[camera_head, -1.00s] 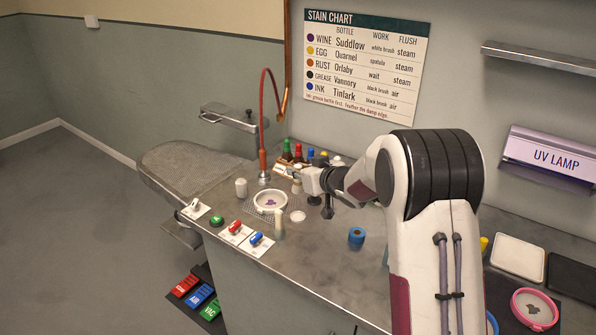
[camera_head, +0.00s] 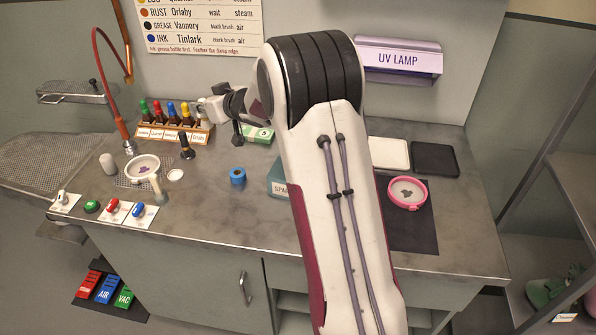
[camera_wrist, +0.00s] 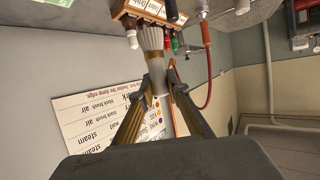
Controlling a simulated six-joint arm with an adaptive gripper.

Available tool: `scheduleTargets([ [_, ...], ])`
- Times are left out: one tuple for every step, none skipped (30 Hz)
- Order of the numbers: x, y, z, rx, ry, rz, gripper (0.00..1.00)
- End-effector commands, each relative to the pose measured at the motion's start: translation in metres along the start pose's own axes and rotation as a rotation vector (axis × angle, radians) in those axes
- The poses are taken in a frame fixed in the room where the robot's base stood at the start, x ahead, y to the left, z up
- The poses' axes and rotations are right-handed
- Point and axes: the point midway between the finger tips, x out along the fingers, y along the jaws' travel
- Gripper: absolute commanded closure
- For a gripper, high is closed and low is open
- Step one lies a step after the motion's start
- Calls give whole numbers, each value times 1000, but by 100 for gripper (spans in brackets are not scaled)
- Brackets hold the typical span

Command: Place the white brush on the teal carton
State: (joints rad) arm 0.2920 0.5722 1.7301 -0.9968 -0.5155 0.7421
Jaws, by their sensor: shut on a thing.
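My gripper (camera_head: 203,112) is raised in front of the bottle rack at the back of the counter. In the wrist view, its fingers (camera_wrist: 165,72) are closed on a pale, ribbed, flaring thing, which looks like the white brush (camera_wrist: 151,40). In the head view the held brush is too small to make out clearly. The teal carton (camera_head: 277,181), lettered "SPA…", stands on the counter right of the blue tape roll. My arm hides its right part.
The bottle rack (camera_head: 170,132), a standing black brush (camera_head: 186,147), a white-rimmed bowl (camera_head: 143,166) and the blue tape roll (camera_head: 237,176) are left of the carton. A green box (camera_head: 258,134) lies behind it. A pink-rimmed bowl (camera_head: 408,193) is to the right.

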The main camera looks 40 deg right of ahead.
Motion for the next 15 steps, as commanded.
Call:
scheduleTargets([
  [-9,17,-1,7,0,20,100],
  [-14,26,-1,12,1,29,100],
  [-22,37,-1,15,0,40,100],
  [-27,45,-2,18,1,48,100],
  [-32,52,-2,21,0,54,100],
  [-40,62,-1,25,0,64,100],
  [-45,69,-1,28,0,69,100],
  [-51,77,-1,30,0,75,100],
  [-59,86,-1,32,1,82,100],
  [-65,92,-1,36,1,88,100],
  [-71,99,-1,37,0,93,100],
  [-79,106,0,40,0,98,100],
  [-85,112,0,41,1,102,100],
  [-92,118,0,42,1,106,100],
  [-100,125,2,44,0,110,100],
])
